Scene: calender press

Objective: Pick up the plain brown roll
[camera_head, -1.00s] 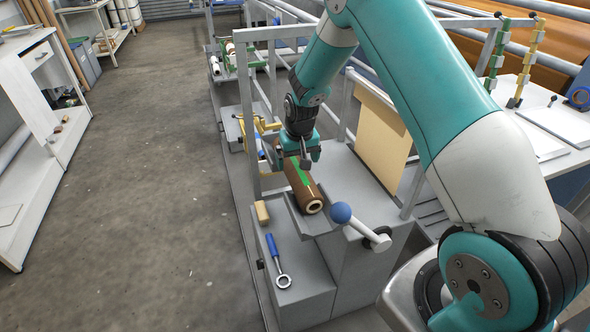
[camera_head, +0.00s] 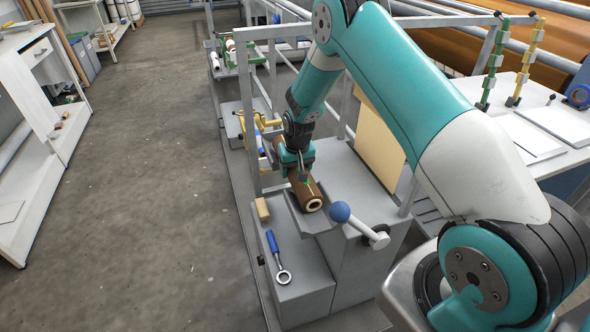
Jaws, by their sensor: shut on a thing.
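A brown roll (camera_head: 308,194) with a pale, hollow near end lies along a sloped grey cradle on the grey machine. A little green shows on its upper side by the fingers; most of that area is covered. My gripper (camera_head: 298,172) has come down from above over the roll's middle and is shut on it. The roll still appears to rest in the cradle. The far fingertip and the roll's middle are partly hidden by the gripper.
A lever with a blue ball (camera_head: 341,211) stands close to the roll's right. A blue-handled ring wrench (camera_head: 278,258) and a tan block (camera_head: 262,209) lie on the lower grey step. A grey upright frame (camera_head: 248,120) rises just behind. Open floor lies to the left.

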